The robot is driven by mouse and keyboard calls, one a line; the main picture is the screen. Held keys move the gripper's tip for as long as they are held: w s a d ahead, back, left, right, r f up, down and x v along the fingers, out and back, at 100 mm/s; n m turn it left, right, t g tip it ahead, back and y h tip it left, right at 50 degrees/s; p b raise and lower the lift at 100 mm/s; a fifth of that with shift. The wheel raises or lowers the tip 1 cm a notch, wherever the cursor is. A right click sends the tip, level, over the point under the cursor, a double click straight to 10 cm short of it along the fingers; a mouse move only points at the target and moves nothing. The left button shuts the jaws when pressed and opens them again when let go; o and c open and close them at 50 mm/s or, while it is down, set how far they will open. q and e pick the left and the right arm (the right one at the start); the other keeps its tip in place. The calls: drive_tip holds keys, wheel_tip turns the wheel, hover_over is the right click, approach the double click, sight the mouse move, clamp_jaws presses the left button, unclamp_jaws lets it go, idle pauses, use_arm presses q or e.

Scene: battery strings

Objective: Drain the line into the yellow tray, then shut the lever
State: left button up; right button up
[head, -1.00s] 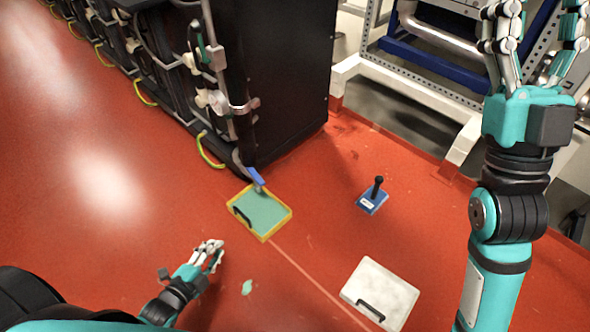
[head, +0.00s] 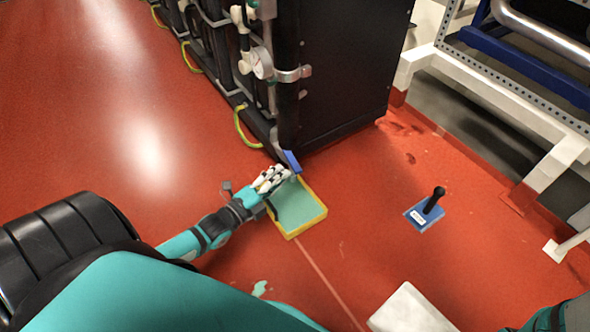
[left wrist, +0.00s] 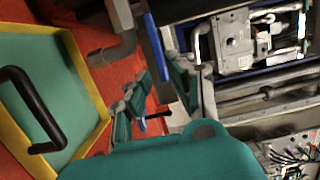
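The yellow tray (head: 311,225) lies on the red floor at the foot of the black cabinet, with a teal-green surface inside. In the left wrist view the tray (left wrist: 86,76) is at the left, with a black handle. The blue lever (head: 291,161) stands at the cabinet's lower corner; it also shows in the left wrist view (left wrist: 157,57), beside a grey pipe elbow (left wrist: 118,48). My left gripper (head: 274,179) is over the tray's back-left edge, close to the lever. Its fingers (left wrist: 166,88) are apart; I cannot tell whether they touch the lever. My right gripper is out of view.
A black-knobbed stick on a blue plate (head: 416,217) stands to the right. A white case (head: 410,311) lies at the front. A white frame (head: 490,100) borders the right. Floor between is mostly clear.

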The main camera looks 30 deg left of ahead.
sight(294, 164)
use_arm(q)
drive_tip(key=shift+w+d+b, duration=0.15)
drive_tip(key=shift+w+b, duration=0.3)
drive_tip(key=shift+w, duration=0.6)
drive_tip(key=shift+w+d+b, duration=0.2)
drive_tip(key=shift+w+b, duration=0.2)
drive_tip(key=shift+w, duration=0.6)
drive_tip(key=shift+w+d+b, duration=0.15)
drive_tip(key=shift+w+b, duration=0.3)
drive_tip(key=shift+w, duration=0.6)
drive_tip(key=shift+c, duration=0.2)
clamp_jaws()
